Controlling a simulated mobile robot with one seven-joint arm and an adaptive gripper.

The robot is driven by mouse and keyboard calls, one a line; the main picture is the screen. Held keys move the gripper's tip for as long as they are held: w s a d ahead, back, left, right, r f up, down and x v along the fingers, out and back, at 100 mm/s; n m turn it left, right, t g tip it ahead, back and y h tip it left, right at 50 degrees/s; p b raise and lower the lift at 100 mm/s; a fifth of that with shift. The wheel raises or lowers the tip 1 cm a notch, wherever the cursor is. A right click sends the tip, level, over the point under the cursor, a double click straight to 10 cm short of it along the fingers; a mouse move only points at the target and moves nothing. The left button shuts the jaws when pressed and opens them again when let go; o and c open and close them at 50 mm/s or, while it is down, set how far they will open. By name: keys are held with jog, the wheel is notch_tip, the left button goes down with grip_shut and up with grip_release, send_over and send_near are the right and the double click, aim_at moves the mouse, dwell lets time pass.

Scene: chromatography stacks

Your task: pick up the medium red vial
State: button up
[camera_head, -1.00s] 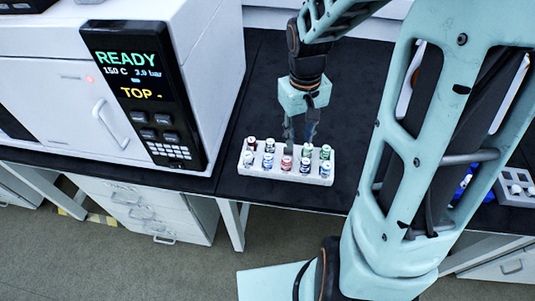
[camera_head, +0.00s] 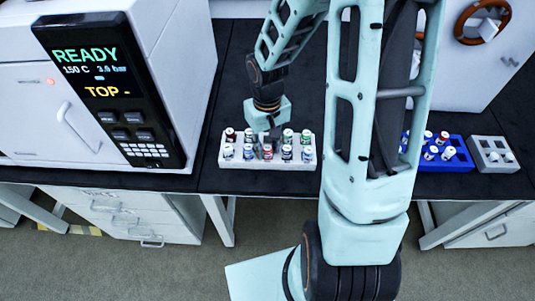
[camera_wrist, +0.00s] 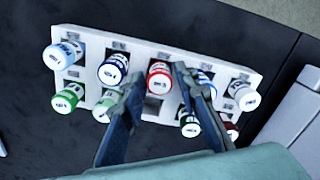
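A vial with a bright red ring on its cap (camera_wrist: 158,76) stands in the rack, in the middle of the row at the top of the wrist view. In the head view the red vial (camera_head: 267,153) is in the middle of the front row. My gripper (camera_wrist: 157,84) is open, with one finger on each side of this vial and a gap visible beside it. In the head view my gripper (camera_head: 266,140) is down at the rack, its fingertips partly hidden among vials. A darker red vial (camera_head: 230,134) stands at the back left; it also shows in the wrist view (camera_wrist: 232,130).
The white rack (camera_wrist: 155,108) holds several blue, green and white vials close to my fingers. An empty slot lies behind the red vial. A blue rack (camera_head: 461,165) and a grey rack (camera_head: 486,142) stand right. The READY machine (camera_head: 100,90) is left.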

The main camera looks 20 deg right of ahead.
jog(key=shift+f, duration=0.15)
jog(key=c, duration=0.7)
grip_shut()
